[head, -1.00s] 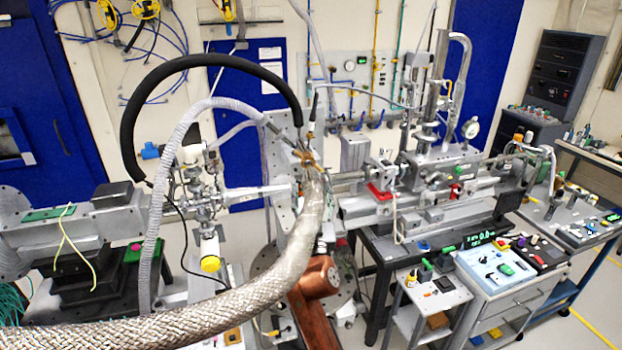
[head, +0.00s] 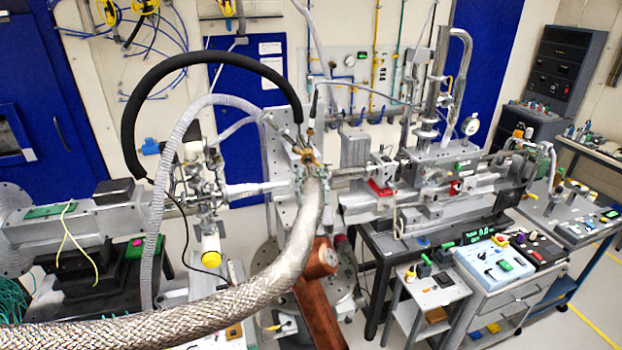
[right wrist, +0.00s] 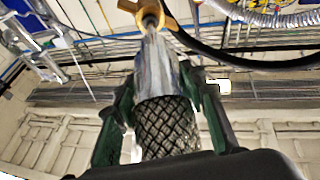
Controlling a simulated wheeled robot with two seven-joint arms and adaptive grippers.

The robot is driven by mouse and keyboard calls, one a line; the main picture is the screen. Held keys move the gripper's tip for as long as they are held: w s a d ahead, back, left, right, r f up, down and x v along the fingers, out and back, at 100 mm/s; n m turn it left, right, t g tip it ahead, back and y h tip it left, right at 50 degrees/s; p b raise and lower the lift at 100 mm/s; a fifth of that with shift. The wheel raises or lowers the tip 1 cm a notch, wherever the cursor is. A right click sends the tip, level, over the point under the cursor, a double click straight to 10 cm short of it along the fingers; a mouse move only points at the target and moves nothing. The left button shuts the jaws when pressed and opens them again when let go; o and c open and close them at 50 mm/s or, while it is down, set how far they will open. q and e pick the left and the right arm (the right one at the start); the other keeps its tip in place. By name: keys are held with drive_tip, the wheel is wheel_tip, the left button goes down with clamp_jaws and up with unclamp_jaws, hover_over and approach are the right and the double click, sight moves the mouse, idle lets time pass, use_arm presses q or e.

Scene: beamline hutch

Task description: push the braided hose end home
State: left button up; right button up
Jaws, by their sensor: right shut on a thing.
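The braided hose (head: 262,285) sweeps from the lower left of the head view up to the middle. Its end sits just below a brass fitting (head: 308,155) on a grey upright plate (head: 283,165). In the right wrist view, my right gripper (right wrist: 160,88) has its green fingers on both sides of the hose end, closed at its smooth metal sleeve (right wrist: 157,62). The sleeve's narrow tip points at the brass fitting (right wrist: 148,10) and meets or nearly meets it; I cannot tell how deep it sits. In the head view the hose largely hides this gripper. My left gripper is out of view.
A black foam-covered hose (head: 127,110) and a grey corrugated hose (head: 160,190) arch close on the left. A beamline instrument bench (head: 440,195) stands to the right. A small cart (head: 435,290) with boxes is in front of it.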

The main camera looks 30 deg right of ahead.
sight(310, 170)
drive_tip(key=shift+c, duration=1.2)
drive_tip(key=w+b, duration=0.1)
drive_tip(key=w+d+b, duration=0.1)
drive_tip(key=w, duration=0.1)
drive_tip(key=w+d+b, duration=0.1)
drive_tip(key=w+b, duration=0.1)
drive_tip(key=shift+d+f, duration=0.25)
drive_tip(key=shift+w+r, duration=0.1)
drive_tip(key=shift+r, duration=0.05)
drive_tip(key=o, duration=1)
drive_tip(key=shift+c, duration=0.2)
drive_tip(key=v, duration=1.2)
